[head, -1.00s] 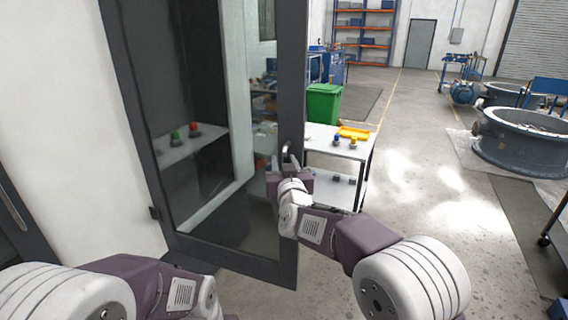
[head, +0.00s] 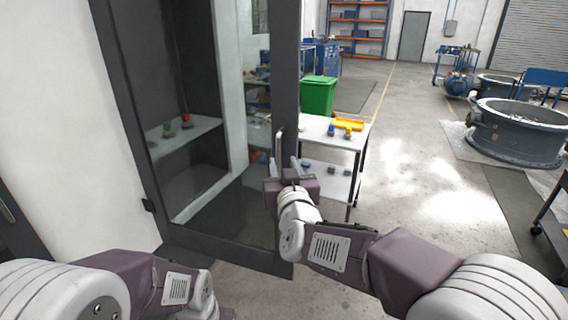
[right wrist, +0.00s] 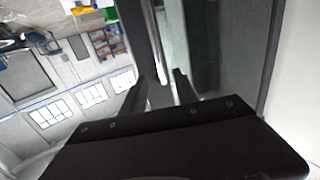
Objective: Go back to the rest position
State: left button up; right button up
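My right gripper (head: 286,166) is just in front of the glass door's free edge, by the upright metal handle (head: 279,147). In the right wrist view its two fingers (right wrist: 158,93) are spread apart, with nothing clamped between them. The handle (right wrist: 159,45) shows ahead of the gap between the fingertips. I cannot tell whether a finger touches it. My left arm comes in at the lower left of the head view, and its gripper is out of frame.
The dark-framed glass door (head: 285,225) stands ajar, close to my right gripper. Behind it, a shelf (head: 185,138) bears red and green valve parts. A white cart (head: 349,151) with parts and a yellow tray (head: 349,124) stands beyond. Open floor lies to the right.

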jog(key=w+d+f+m+g+h, duration=0.1)
jog(key=d+f+h, duration=0.1)
jog(key=d, duration=0.6)
jog(key=w+d+f+m+h, duration=0.1)
jog(key=d+f+h, duration=0.15)
jog(key=d, duration=0.55)
jog(key=s+d+f+g, duration=0.3)
jog(key=f, duration=0.4)
jog(key=s+d+f+g, duration=0.2)
jog(key=s+f, duration=0.1)
jog(key=f, duration=0.3)
jog(key=s+f+g, duration=0.5)
jog(key=s+f, duration=0.2)
jog(key=s, duration=0.4)
jog(key=s+d+f+g, duration=0.1)
jog(key=s+f+g, duration=0.4)
jog(key=s, duration=0.6)
jog(key=shift+s+f+m+y, duration=0.15)
jog(key=shift+f+m+y, duration=0.25)
jog(key=shift+f, duration=0.55)
